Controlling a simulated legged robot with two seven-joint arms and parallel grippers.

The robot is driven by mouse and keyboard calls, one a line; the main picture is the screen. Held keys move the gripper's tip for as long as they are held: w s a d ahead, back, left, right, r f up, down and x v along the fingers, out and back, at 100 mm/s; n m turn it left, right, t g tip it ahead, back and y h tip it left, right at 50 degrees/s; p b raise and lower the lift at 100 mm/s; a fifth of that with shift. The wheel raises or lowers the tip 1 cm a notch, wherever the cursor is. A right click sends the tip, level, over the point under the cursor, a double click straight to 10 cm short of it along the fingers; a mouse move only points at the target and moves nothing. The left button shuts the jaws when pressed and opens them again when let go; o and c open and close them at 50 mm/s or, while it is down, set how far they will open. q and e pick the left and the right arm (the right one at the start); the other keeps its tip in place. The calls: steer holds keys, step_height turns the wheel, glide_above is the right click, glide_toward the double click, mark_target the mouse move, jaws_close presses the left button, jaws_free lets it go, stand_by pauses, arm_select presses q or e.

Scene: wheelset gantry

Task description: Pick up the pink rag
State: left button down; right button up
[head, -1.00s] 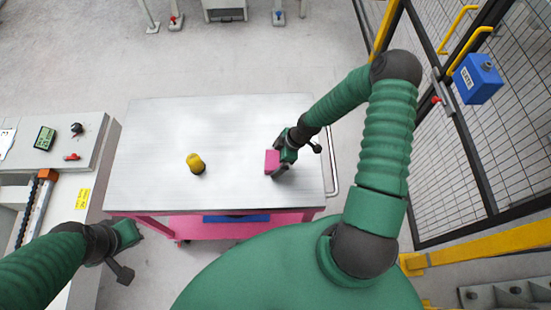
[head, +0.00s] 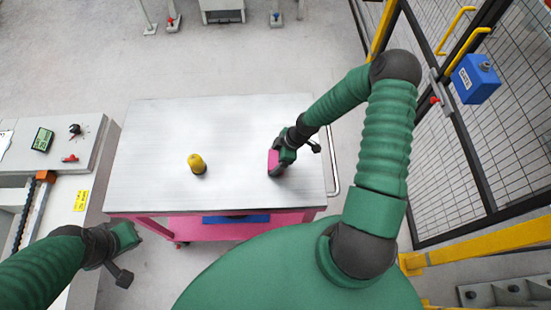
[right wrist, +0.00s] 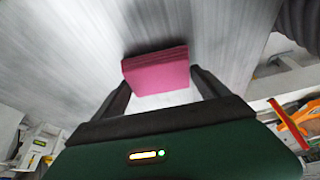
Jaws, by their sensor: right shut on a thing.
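The pink rag (head: 273,160) is a folded, layered block at the right part of the grey table top (head: 150,150). In the right wrist view the rag (right wrist: 157,72) sits between the two dark fingers of my right gripper (right wrist: 160,82). In the head view my right gripper (head: 276,165) is shut on the rag, and its body hides part of it. I cannot tell whether the rag is clear of the table. My left gripper (head: 135,236) is off the table's front left corner, away from the rag; its fingers are not clear to see.
A yellow rounded object (head: 197,164) stands on the table left of the rag. A control panel (head: 55,145) is to the left. A mesh fence (head: 465,150) with a blue box (head: 476,78) stands to the right. Most of the table top is bare.

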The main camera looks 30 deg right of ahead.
steer(key=shift+w+r, duration=0.1)
steer(key=shift+r, duration=0.3)
steer(key=shift+s+r+b, duration=0.25)
steer(key=shift+r+b, duration=0.3)
steer(key=shift+r, duration=0.5)
steer(key=s+a+b, duration=0.1)
steer(key=s+a, duration=0.1)
steer(key=s, duration=0.1)
steer(key=s+a+b, duration=0.1)
steer(key=s+a, duration=0.1)
steer(key=s, duration=0.2)
steer(key=s+a+r+b, duration=0.1)
steer(key=s+a, duration=0.2)
steer(key=shift+s+a, duration=0.1)
steer(key=shift+s, duration=0.1)
steer(key=s+a+r+p, duration=0.1)
steer(key=p, duration=0.3)
steer(key=shift+s+a+r+p, duration=0.25)
steer(key=shift+s+a+p, duration=0.1)
steer(key=shift+a+p, duration=0.05)
steer(key=shift+s+f+p, duration=0.25)
steer(key=shift+s+p, duration=0.1)
steer(key=shift+p, duration=0.25)
steer(key=shift+d+f, duration=0.2)
